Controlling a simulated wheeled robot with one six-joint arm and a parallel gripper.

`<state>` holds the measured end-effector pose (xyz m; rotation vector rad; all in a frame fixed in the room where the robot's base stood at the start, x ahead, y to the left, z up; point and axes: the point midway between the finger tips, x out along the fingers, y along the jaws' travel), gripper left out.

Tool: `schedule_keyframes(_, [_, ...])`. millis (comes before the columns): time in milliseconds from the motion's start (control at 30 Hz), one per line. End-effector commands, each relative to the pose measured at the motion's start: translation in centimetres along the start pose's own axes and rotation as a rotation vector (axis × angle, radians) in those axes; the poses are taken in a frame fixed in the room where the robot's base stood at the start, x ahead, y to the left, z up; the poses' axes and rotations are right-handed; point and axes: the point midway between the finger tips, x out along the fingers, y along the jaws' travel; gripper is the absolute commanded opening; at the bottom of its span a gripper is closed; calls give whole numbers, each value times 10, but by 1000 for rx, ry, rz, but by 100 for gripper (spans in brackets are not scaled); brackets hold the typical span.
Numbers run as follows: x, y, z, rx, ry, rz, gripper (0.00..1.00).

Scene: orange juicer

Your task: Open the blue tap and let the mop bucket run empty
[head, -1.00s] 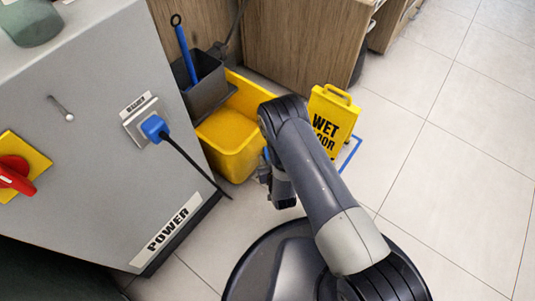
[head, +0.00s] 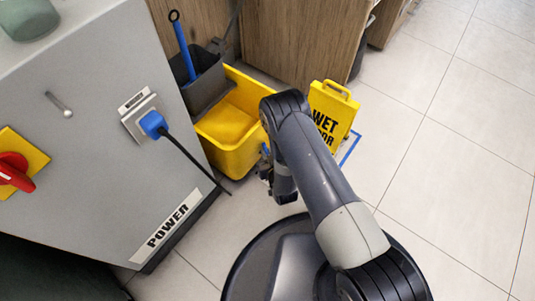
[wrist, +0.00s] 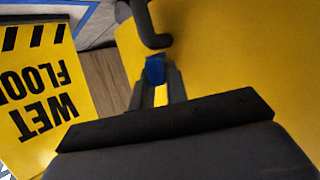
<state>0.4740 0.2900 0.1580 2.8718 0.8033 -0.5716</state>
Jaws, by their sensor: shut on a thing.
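The yellow mop bucket (head: 233,155) stands on the floor beside the grey cabinet; a dark wringer (head: 203,85) with a blue-handled tool sits at its far left end. In the wrist view the bucket's yellow wall (wrist: 225,60) fills the right side. My gripper (wrist: 158,84) is low at the bucket's near right side, shut on the blue tap (wrist: 155,68). A little blue (head: 265,149) shows beside my gripper in the head view. A dark bent pipe (wrist: 145,22) is just beyond the tap. My arm hides most of this spot, and I see no running water.
A yellow wet floor sign (head: 335,104) stands close right of my arm; it also shows in the wrist view (wrist: 40,95). The grey cabinet (head: 95,120) with a plugged-in blue plug (head: 153,124) is at left. Open tiled floor (head: 440,190) lies to the right.

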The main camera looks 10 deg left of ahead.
Motion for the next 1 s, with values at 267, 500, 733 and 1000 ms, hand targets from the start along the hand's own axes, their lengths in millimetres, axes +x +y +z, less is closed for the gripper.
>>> schedule_keyframes(267, [0, 6, 0, -52, 1, -123, 0])
schedule_keyframes(500, [2, 10, -1, -120, 2, -286, 0])
schedule_keyframes(733, [3, 12, -2, -180, 2, -429, 0])
schedule_keyframes(1000, [4, 14, -2, -228, 1, -546, 0])
